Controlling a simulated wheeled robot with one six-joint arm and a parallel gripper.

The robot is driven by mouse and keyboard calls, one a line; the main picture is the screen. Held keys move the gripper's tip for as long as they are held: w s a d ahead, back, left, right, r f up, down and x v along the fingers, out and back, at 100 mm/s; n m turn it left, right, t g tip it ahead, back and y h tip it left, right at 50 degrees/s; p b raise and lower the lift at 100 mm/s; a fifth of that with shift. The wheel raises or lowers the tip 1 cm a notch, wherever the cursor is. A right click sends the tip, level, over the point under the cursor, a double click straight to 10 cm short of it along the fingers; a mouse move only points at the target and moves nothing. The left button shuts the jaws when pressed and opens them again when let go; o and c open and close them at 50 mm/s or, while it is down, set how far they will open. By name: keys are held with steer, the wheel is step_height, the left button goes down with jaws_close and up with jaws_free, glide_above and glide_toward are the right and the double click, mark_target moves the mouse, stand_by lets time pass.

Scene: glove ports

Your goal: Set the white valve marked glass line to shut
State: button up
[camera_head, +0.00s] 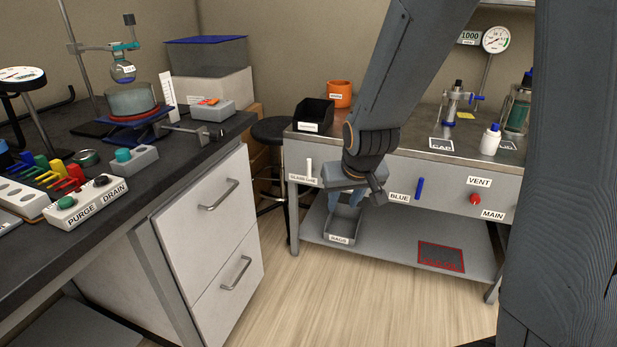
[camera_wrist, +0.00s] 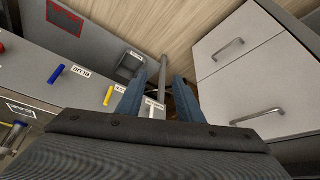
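The white valve handle (camera_head: 309,167) is on the left end of the bench's front panel, above the label GLASS LINE (camera_head: 303,179). It stands upright in the head view. My gripper (camera_head: 346,199) is in front of the panel, to the right of the white handle and apart from it, with its fingers pointing down. In the wrist view my gripper (camera_wrist: 160,92) has its two blue-grey fingers spread with nothing held. The white handle (camera_wrist: 150,106) shows between them there, beyond the gripper, partly cut off by its body.
A blue handle (camera_head: 420,188) and red knob (camera_head: 475,199) are farther right on the panel. A yellow handle (camera_wrist: 108,96) shows near one finger in the wrist view. A grey tray (camera_head: 341,238) sits on the lower shelf. A drawer cabinet (camera_head: 205,235) stands left; floor between is clear.

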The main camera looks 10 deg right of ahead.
steer(key=w+f+t+b, duration=0.3)
steer(key=w+f+b, duration=0.25)
steer(key=w, duration=0.55)
steer(key=w+f+t+b, duration=0.35)
steer(key=w+b, duration=0.25)
steer(key=w, duration=0.5)
steer(key=t+y+b, duration=0.1)
steer(key=t+b, duration=0.5)
steer(key=b, duration=0.5)
glide_toward(309, 165)
steer(key=w, duration=0.4)
steer(key=shift+n, duration=0.4)
steer(key=w+b, duration=0.1)
steer(key=w, duration=0.2)
steer(key=w+b, duration=0.1)
steer(key=w, duration=0.3)
steer(key=shift+a+f+b, duration=0.15)
steer(key=shift+a+b, duration=0.1)
steer(key=shift+b, duration=0.05)
steer(key=shift+s, duration=0.1)
jaws_close()
